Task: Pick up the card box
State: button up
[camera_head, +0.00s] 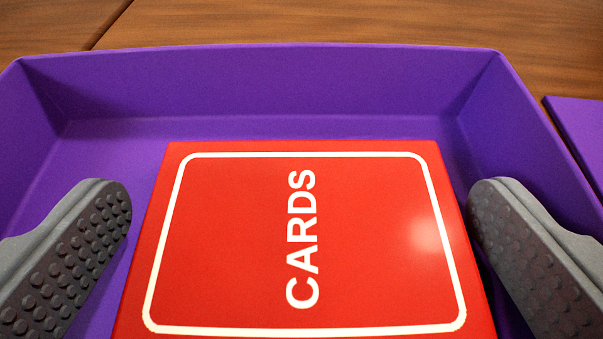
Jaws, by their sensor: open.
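The card box (385,240) is red with a white rounded outline and the word CARDS. It lies flat in a purple tray (270,85), and its near edge is cut off by the bottom of the view. My gripper (300,220) is open, with one grey studded finger on each side of the box. The left finger stands apart from the box with a gap. The right finger is close to the box's right edge; I cannot tell whether it touches.
The tray's raised walls stand behind the box and on both sides of the fingers. There is bare tray floor behind the box. A wooden surface (300,20) lies beyond the tray. Another purple thing (580,130) shows at the right edge.

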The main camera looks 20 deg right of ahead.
jog(key=shift+s+f, duration=0.2)
jog(key=c, duration=0.9)
